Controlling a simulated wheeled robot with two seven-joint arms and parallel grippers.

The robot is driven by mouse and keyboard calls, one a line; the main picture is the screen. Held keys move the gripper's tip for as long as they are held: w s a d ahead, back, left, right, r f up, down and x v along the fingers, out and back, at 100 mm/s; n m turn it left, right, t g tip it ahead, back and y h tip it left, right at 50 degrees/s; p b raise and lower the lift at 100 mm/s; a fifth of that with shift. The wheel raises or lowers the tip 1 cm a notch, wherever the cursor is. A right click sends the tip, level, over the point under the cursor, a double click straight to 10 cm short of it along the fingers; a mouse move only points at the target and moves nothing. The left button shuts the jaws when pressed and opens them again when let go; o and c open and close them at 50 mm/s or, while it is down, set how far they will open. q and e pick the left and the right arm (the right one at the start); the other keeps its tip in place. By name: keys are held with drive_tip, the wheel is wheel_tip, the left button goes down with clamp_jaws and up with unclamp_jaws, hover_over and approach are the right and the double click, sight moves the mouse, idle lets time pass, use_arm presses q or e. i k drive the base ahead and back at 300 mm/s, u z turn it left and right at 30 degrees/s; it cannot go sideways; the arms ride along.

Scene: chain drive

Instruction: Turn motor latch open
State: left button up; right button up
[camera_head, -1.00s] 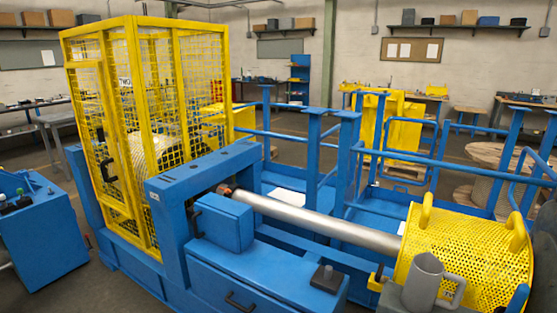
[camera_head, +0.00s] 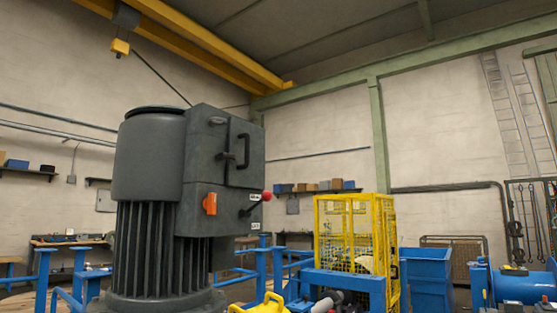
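A large dark grey motor (camera_head: 150,165) stands upright, left of centre in the head view, with a finned lower body. A grey box (camera_head: 215,150) is fixed to its right side. On the box are a black bar handle (camera_head: 245,152), an orange switch (camera_head: 210,203) and a black lever with a red knob (camera_head: 266,196). The lever slants up to the right, between two small white labels too small to read. I cannot tell which of these parts is the latch. Neither of my grippers is in view.
A yellow mesh cage (camera_head: 350,235) stands on a blue frame behind, right of the motor. A blue bin (camera_head: 428,275) and a blue machine (camera_head: 515,285) are farther right. A yellow hoist block (camera_head: 120,47) hangs from the overhead beam at upper left.

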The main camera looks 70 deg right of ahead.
sight(221, 155)
drive_tip(key=z, duration=1.9)
